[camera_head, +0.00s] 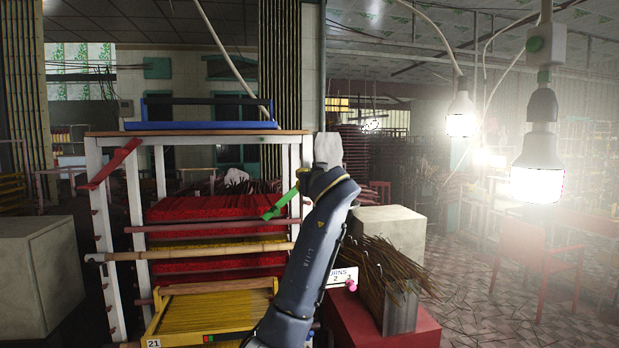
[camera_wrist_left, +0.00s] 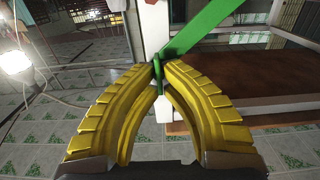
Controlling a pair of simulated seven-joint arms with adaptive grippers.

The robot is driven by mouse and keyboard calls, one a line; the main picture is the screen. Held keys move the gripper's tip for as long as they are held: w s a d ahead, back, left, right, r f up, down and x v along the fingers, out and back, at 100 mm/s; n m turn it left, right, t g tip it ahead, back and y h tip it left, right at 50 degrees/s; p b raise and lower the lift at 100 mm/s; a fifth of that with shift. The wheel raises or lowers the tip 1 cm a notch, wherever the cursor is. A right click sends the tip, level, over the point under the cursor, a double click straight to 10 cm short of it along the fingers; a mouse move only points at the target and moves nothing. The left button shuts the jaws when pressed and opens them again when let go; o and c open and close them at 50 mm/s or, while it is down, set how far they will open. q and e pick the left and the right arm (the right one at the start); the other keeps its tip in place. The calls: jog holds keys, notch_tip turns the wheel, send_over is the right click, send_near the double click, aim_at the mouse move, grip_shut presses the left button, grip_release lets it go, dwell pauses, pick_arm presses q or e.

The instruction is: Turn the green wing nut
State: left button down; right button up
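The green wing nut (camera_head: 281,204) shows in the head view as a slanted green bar at the right side of the wooden rack. In the left wrist view the green wing nut (camera_wrist_left: 205,30) runs from the upper right down to my fingertips, and a short green piece shows below them. My left gripper (camera_wrist_left: 159,67) has its yellow fingers drawn together at the tips, with the green part between them. In the head view my dark left arm hides most of the gripper. My right gripper is not in view.
The rack (camera_head: 137,230) holds red and yellow bundles of sticks, with a blue tray (camera_head: 200,125) on top. A red block (camera_head: 390,335) and a bundle of brown sticks (camera_head: 375,265) stand to the right. A partly hidden sign (camera_head: 343,277) reads "URNS". Lit bulbs (camera_head: 538,165) hang at right.

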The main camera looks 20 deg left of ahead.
pick_arm(q)
jog(key=m, duration=0.4)
jog(key=shift+w+d+f, duration=0.1)
jog(key=shift+w+d, duration=0.05)
jog(key=shift+w+d+f+m, duration=0.1)
jog(key=shift+f+m, duration=0.05)
jog(key=shift+m, duration=2.05)
jog(key=shift+d+f+m, duration=0.1)
jog(key=shift+m, duration=2.1)
jog(key=shift+w+d+f+m, duration=0.1)
jog(key=shift+f+m, duration=0.05)
jog(key=shift+m, duration=2.35)
jog(key=c, duration=1.5)
grip_release()
jog(key=shift+c, duration=0.2)
